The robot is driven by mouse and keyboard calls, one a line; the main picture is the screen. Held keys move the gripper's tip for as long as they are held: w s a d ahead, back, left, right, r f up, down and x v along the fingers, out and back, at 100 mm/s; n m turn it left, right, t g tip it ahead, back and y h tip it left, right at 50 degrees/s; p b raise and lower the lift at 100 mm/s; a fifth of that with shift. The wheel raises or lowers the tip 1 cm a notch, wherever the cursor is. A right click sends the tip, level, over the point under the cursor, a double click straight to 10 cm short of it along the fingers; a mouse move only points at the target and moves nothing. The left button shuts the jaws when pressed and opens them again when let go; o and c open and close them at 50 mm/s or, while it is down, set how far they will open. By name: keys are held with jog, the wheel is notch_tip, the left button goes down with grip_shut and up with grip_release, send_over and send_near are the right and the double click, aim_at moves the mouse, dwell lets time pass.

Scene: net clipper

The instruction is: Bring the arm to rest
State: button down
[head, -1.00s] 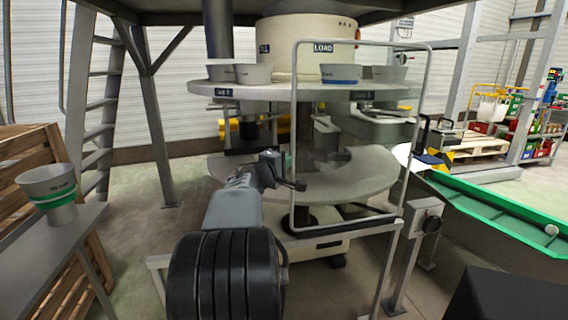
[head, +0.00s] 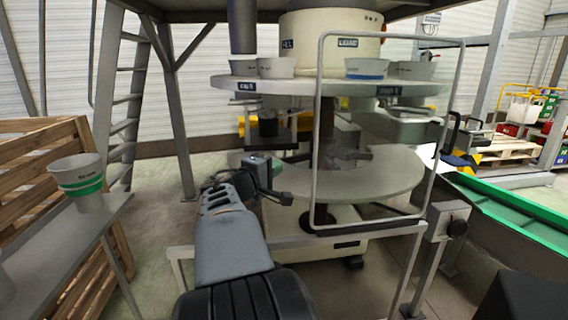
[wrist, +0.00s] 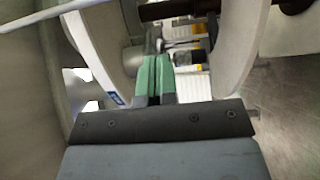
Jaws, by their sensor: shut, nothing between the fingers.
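My gripper (wrist: 156,72) shows in the wrist view with its two green fingers together and nothing between them. In the head view my gripper (head: 268,176) is at the end of my arm, in front of the left part of the machine's lower round plate (head: 385,180). The fingertips are hard to make out there. The machine's upper round plate (head: 300,86) carries several pale cups. In the wrist view the fingers point between pale curved surfaces of the machine; I cannot tell whether anything touches.
A bent metal guard frame (head: 318,130) stands right of my gripper. A control post (head: 447,222) and a green conveyor (head: 520,208) lie to the right. At left, a cup with a green band (head: 78,172) stands on a grey table (head: 60,235) by a wooden crate (head: 40,160).

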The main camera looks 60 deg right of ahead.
jog(key=shift+w+a, duration=0.1)
jog(key=shift+a, duration=0.5)
jog(key=w+a+n+t+y+p, duration=0.1)
jog(key=a+y+p, duration=0.8)
jog(key=a, duration=1)
jog(key=w+a+r+n+t+y+p, duration=0.1)
jog(key=w+a+t+y+p, duration=0.2)
jog(key=a+y+p, duration=0.6)
jog(key=a+t+p, duration=0.2)
jog(key=a+p, duration=0.3)
jog(key=a, duration=0.6)
jog(key=shift+w+r, duration=0.1)
jog(key=shift+r, duration=0.05)
